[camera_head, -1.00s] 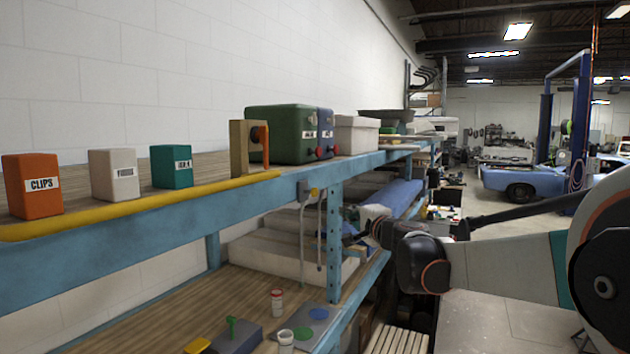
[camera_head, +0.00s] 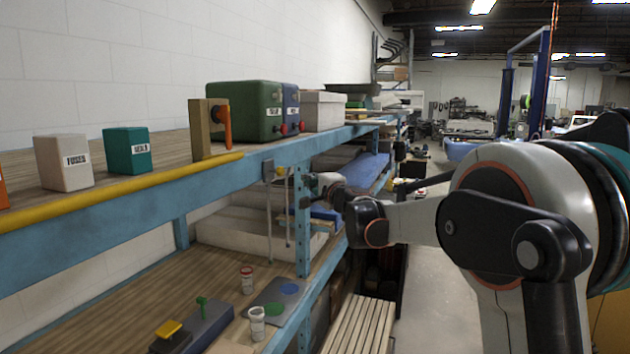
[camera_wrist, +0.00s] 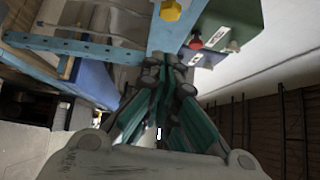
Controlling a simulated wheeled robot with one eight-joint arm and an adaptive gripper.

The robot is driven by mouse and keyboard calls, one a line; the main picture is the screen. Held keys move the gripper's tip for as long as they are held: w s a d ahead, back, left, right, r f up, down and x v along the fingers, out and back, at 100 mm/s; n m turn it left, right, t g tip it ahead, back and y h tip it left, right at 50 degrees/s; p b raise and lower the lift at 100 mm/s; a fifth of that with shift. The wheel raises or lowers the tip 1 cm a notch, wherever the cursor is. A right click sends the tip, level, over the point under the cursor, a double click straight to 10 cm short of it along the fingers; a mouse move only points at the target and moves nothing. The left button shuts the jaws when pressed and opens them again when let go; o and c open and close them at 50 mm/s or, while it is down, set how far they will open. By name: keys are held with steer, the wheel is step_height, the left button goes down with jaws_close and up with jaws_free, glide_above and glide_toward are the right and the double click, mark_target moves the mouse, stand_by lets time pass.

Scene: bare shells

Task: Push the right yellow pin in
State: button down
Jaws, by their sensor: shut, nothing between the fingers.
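A yellow pin (camera_head: 279,170) sits on a small grey bracket under the blue front beam of the shelf, by the upright post. In the wrist view a yellow hexagonal head (camera_wrist: 171,10) shows at the top edge, on the blue beam; it looks like the same pin. My gripper (camera_head: 312,182) is just right of the post, near the pin's height and apart from it. In the wrist view my gripper (camera_wrist: 165,62) is shut and empty, its fingertips below the yellow head. Another yellow piece (camera_head: 168,328) lies on a grey box on the lower shelf.
The blue shelf beam (camera_head: 110,205) with a yellow rail runs along the left. Green and blue boxes (camera_head: 245,110) with red knobs stand above the pin. Two thin rods hang below the bracket. Cups (camera_head: 257,322) stand on the lower shelf. The aisle floor at right is open.

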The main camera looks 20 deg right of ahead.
mark_target(282, 172)
steer(key=w+a+p, duration=0.2)
steer(key=w+a, duration=0.2)
steer(key=w, duration=0.3)
steer(key=shift+r, duration=0.15)
steer(key=shift+a, duration=0.1)
steer(key=w+a, duration=0.2)
steer(key=shift+a+b, duration=0.4)
steer(key=shift+s+d, duration=0.1)
